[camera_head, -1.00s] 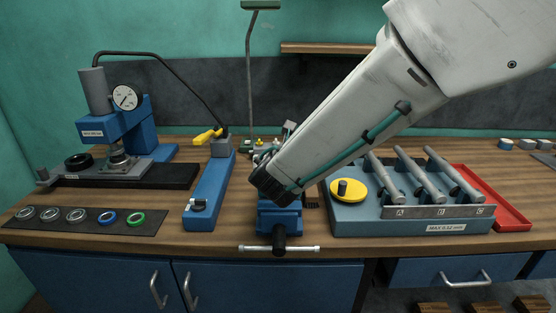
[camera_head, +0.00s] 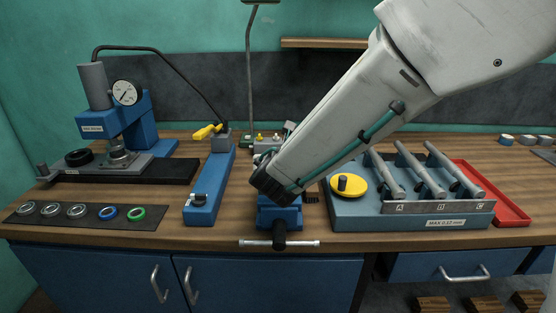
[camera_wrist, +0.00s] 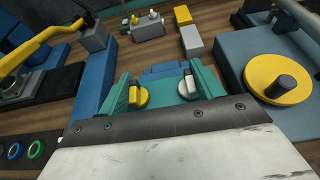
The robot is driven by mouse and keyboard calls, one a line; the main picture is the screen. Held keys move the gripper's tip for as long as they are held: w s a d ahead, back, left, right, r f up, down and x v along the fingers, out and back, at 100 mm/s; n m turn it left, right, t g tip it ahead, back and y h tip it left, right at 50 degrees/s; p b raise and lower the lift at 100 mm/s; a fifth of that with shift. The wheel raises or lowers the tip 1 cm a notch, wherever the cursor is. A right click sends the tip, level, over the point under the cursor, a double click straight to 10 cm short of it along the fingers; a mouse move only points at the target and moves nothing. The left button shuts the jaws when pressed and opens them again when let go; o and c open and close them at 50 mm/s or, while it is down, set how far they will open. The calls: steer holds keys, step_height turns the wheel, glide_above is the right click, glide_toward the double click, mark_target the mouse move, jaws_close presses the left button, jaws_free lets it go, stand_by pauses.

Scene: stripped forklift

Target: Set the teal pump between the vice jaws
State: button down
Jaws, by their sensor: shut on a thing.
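The teal pump (camera_wrist: 164,91) is in the wrist view, just beyond the dark bolted plate of my wrist. The blue vice (camera_head: 280,214) stands at the bench front below my wrist. Blue vice parts (camera_wrist: 166,69) show just past the pump in the wrist view. In the head view my arm hides the gripper, the pump and most of the jaws, so I cannot tell whether the pump touches them.
A long blue fixture (camera_head: 210,188) with a yellow handle stands left of the vice. A grey-blue fixture (camera_head: 410,225) with a yellow disc (camera_head: 347,186) stands close on the right, beside a red tray (camera_head: 508,207). A press (camera_head: 120,130) and a ring mat (camera_head: 85,217) are farther left.

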steer(key=shift+f, duration=0.65)
steer(key=shift+c, duration=1)
jaws_free()
steer(key=shift+o, duration=1)
steer(key=shift+f, duration=0.15)
steer(key=shift+r, duration=4.1)
